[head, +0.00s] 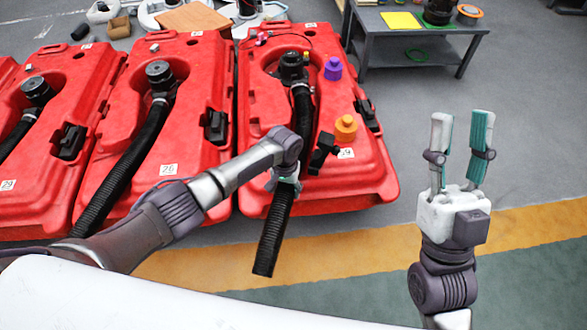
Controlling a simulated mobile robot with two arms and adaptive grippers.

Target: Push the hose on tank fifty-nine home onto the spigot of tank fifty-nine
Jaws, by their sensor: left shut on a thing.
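Tank fifty-nine (370,185) is the rightmost red tank, with a white label ending in 9 near its front. Its black capped fitting (292,66) stands near the back of the recess, with the spigot area just below it. The black ribbed hose (270,240) runs from there toward me, past the tank's front edge, its lower end hanging free. A pale band (300,87) circles the hose's upper end; I cannot tell how far it sits on the spigot. My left gripper (284,183) is shut around the hose near the tank's front. My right gripper (462,125) is open and empty, fingers up.
On tank fifty-nine stand a purple knob (333,68), an orange knob (346,127) and a black latch (322,153). Tank 26 (195,165) and further red tanks with hoses stand to the left. A grey table (425,45) is at back right. The right floor is clear.

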